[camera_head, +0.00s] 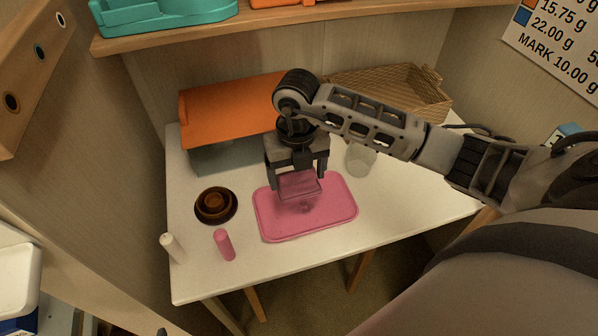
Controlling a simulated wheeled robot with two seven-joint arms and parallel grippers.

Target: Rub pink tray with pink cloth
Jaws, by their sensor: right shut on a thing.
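The pink tray (325,218) lies flat on the white table, near the middle of its front part. My right gripper (299,187) points down over the tray's back left part. It is shut on the pink cloth (299,186), which shows as a pink patch between the fingers. The cloth is at or just above the tray surface; I cannot tell whether it touches. A small darker spot shows on the tray just below the cloth. My left gripper is not in view.
On the white table (399,220) stand a brown bowl (216,205), a pink cylinder (224,245), a white cylinder (172,248), a clear glass (360,158), an orange-topped box (225,112) and a wicker basket (425,92). A wooden shelf (270,22) hangs above. The table's right front is clear.

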